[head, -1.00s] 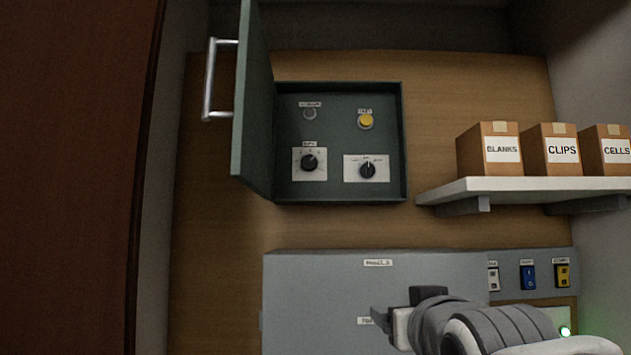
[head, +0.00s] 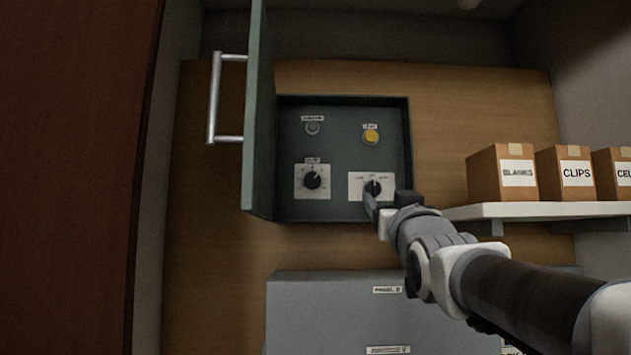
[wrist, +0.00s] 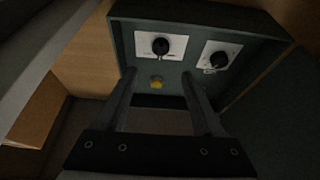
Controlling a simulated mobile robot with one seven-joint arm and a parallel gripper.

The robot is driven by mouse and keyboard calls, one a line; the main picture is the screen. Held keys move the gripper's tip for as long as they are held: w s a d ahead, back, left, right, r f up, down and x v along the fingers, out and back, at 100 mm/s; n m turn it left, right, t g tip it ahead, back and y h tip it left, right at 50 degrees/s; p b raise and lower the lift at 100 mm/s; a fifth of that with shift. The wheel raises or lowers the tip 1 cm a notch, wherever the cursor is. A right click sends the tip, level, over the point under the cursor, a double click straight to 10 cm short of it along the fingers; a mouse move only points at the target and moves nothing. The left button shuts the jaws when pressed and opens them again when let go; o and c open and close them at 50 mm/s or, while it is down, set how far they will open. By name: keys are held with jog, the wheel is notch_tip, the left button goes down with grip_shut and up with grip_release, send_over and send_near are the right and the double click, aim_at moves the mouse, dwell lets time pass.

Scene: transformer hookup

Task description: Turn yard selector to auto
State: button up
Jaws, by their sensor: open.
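Inside the open dark green box (head: 345,210) are two black knobs on white plates. The right knob (head: 373,188) has position marks around it; its pointer direction is unclear behind my gripper. The left knob (head: 312,180) has a dial plate. Their small labels are too blurred to read, so I cannot tell which is the yard selector. My gripper (head: 371,205) is open, in front of the right knob's lower edge. In the wrist view, seen upside down, that knob (wrist: 160,46) lies just beyond the gap between my open fingers (wrist: 158,78), apparently not between them.
A yellow button (head: 371,137) and a grey round fitting (head: 312,128) sit above the knobs. The box door (head: 258,120) stands open at the left with a metal handle (head: 214,98). A shelf (head: 470,211) with cartons is at right. A grey cabinet (head: 325,310) is below.

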aim_at(375, 186)
jog(key=p+x, duration=0.3)
jog(key=x, duration=0.7)
jog(key=shift+f+p, duration=0.1)
jog(key=shift+p, duration=0.2)
grip_shut()
